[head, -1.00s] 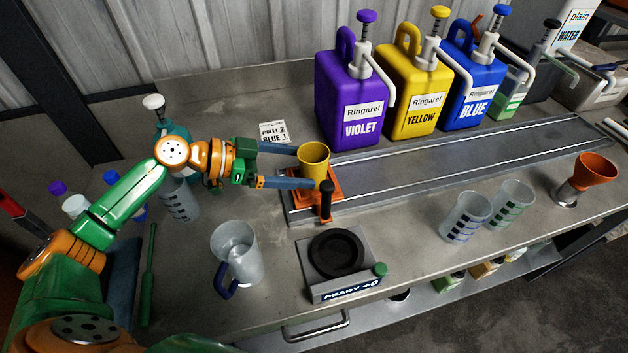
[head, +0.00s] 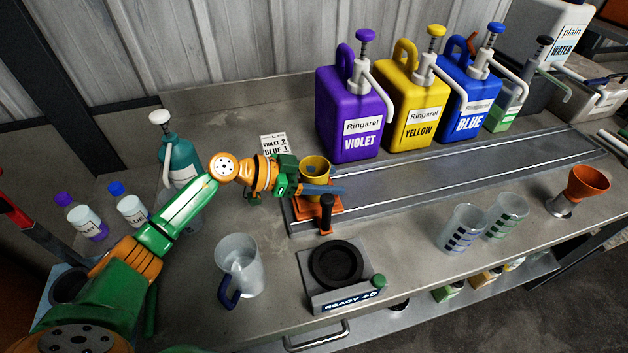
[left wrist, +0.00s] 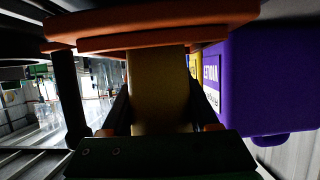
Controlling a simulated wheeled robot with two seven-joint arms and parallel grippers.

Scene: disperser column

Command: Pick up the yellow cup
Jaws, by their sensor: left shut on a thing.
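The yellow cup (head: 314,170) stands upright on the orange carriage (head: 301,213) at the left end of the metal rail. My left gripper (head: 318,187) is shut on the yellow cup, with its blue fingers around the cup's sides. In the left wrist view the yellow cup (left wrist: 160,92) fills the middle between the dark fingers, and the orange carriage (left wrist: 150,22) is against its end at the top of the picture. My right gripper is not in view.
Violet (head: 352,110), yellow (head: 411,105) and blue (head: 470,92) pump jugs stand behind the rail (head: 450,175). A clear jug (head: 240,266) and a scale reading READY (head: 340,275) are in front. Two clear beakers (head: 463,229) and an orange funnel (head: 588,184) stand right.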

